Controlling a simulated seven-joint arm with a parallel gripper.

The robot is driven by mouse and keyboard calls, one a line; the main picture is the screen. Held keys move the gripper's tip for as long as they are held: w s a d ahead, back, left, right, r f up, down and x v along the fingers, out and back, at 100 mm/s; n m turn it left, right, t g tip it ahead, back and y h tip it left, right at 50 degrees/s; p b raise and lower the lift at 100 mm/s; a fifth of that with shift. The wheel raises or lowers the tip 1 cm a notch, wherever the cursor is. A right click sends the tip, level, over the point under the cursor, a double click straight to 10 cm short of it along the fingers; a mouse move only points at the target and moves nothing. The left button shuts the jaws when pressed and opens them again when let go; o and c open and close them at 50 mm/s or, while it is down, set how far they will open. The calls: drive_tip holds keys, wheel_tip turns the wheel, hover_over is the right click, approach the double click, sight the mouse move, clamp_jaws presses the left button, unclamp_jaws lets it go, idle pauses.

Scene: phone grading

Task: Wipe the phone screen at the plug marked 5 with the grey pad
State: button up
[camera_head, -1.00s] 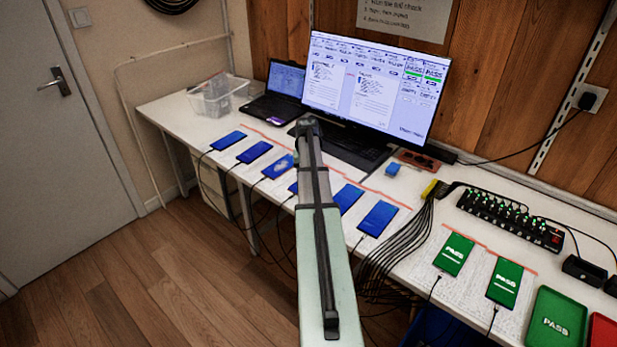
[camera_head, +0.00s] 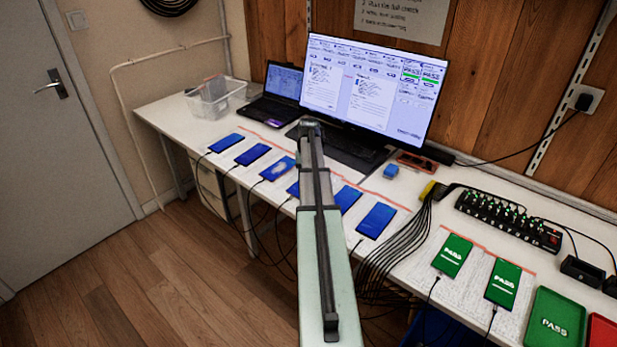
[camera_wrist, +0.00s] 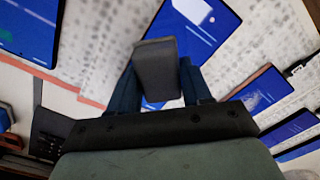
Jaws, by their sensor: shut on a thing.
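My gripper (camera_wrist: 155,88) is shut on the grey pad (camera_wrist: 157,66), which stands out between its fingers in the wrist view. A blue-screened phone (camera_wrist: 200,22) lies behind the pad, with a pale patch near its far end. The pad overlaps this phone in the picture; I cannot tell whether they touch. In the head view my arm hides the gripper, the pad and part of a blue phone (camera_head: 293,188) in the row. The plug numbers are not legible.
A phone with a whitish smear (camera_wrist: 264,90) lies to the right in the wrist view, and another blue phone (camera_wrist: 28,28) to the left. Two green PASS phones (camera_head: 453,254) lie right of the cable bundle. A keyboard (camera_head: 345,150) and monitor (camera_head: 372,85) stand behind.

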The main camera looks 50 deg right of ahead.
drive_tip(key=w, duration=0.2)
drive_tip(key=shift+w, duration=0.35)
drive_tip(key=shift+w+r, duration=0.15)
drive_tip(key=shift+r, duration=3.95)
